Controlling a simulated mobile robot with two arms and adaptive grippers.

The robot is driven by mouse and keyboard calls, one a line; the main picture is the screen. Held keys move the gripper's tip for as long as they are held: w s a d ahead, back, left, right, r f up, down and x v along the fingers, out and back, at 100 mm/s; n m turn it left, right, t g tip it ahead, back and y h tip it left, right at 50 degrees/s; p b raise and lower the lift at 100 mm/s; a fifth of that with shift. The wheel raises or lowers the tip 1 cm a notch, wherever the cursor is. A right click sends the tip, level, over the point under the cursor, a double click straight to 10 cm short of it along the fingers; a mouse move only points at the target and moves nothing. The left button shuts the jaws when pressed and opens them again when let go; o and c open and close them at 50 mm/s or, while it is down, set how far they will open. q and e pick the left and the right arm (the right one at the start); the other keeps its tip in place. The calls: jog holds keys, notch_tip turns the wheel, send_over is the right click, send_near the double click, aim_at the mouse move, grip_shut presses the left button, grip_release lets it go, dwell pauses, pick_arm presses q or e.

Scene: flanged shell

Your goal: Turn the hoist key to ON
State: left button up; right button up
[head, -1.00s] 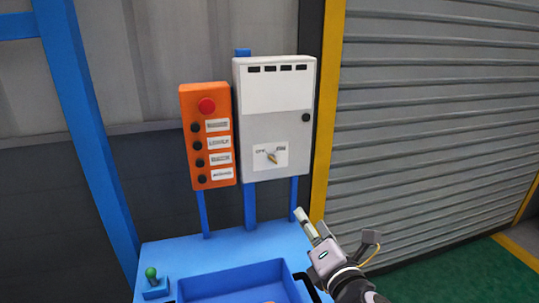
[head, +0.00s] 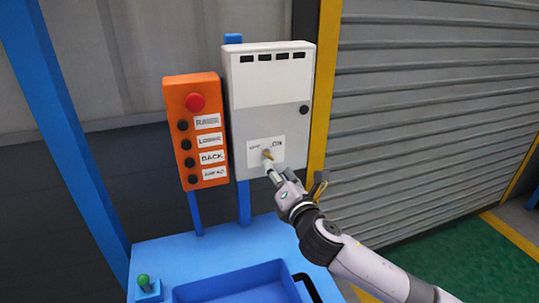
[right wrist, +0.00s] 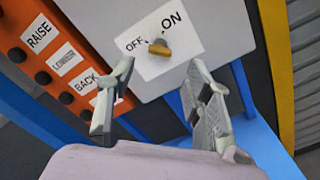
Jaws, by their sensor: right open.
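The hoist key (head: 267,154) is a small brass-coloured key on a white OFF/ON label low on the grey control box (head: 268,80). In the right wrist view the key (right wrist: 160,48) sits below and between the words OFF and ON; I cannot tell surely which one it points to. My right gripper (right wrist: 160,70) is open, with its two fingers apart on either side of the key's line and nothing between them. In the head view the right gripper (head: 271,173) is just below and in front of the key, and partly covers the label's lower edge. My left gripper is out of view.
An orange button panel (head: 195,130) with a red button and several black buttons stands just left of the box. Below is a blue bench (head: 190,252) with a tray and a green-knobbed lever (head: 144,281). A grey roller shutter (head: 430,120) is at right.

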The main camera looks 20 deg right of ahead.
aim_at(270, 157)
jog(key=w+p, duration=0.1)
jog(key=w, duration=0.5)
jog(key=shift+w+a, duration=0.1)
jog(key=shift+w, duration=0.25)
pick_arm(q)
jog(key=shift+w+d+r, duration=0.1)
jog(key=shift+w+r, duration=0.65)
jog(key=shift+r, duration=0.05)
pick_arm(e)
grip_shut()
